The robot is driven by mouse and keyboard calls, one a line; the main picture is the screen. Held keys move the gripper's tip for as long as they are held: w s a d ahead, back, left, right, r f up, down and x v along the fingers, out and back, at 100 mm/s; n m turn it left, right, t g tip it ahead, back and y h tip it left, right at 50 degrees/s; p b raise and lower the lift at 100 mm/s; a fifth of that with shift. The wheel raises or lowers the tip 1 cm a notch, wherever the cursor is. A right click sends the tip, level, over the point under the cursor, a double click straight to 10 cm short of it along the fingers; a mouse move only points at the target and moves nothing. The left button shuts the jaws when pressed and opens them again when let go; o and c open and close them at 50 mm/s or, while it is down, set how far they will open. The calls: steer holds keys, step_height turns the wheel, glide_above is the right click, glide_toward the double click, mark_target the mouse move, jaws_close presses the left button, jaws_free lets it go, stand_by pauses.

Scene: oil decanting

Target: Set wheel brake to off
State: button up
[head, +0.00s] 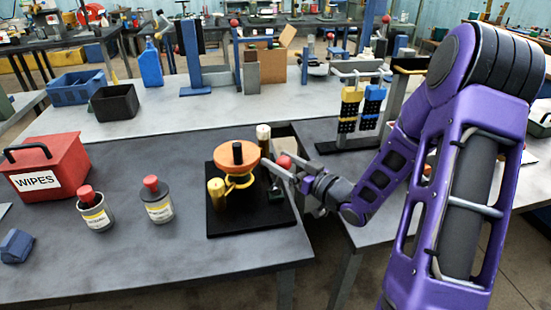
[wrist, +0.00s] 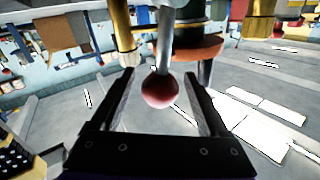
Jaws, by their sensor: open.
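A device with an orange wheel (head: 228,156) stands on a black base plate (head: 222,225) on the grey bench. A red ball knob (head: 284,162) shows at its right side in the head view. In the wrist view the red ball (wrist: 160,91) sits at the end of a grey rod (wrist: 165,40). I take this lever to be the wheel brake; no label shows. My gripper (head: 276,164) is open at the device's right side. In the wrist view its fingers (wrist: 160,74) lie either side of the ball, with gaps visible. The wheel is partly visible there (wrist: 195,48).
Two red-capped containers (head: 95,212) (head: 157,202) and a red WIPES box (head: 48,168) stand left of the device. A rack with yellow and blue hanging pieces (head: 358,105) stands behind right. The bench in front of the base plate is clear.

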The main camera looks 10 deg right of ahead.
steer(key=shift+x, duration=0.95)
jaws_close()
stand_by(0.8)
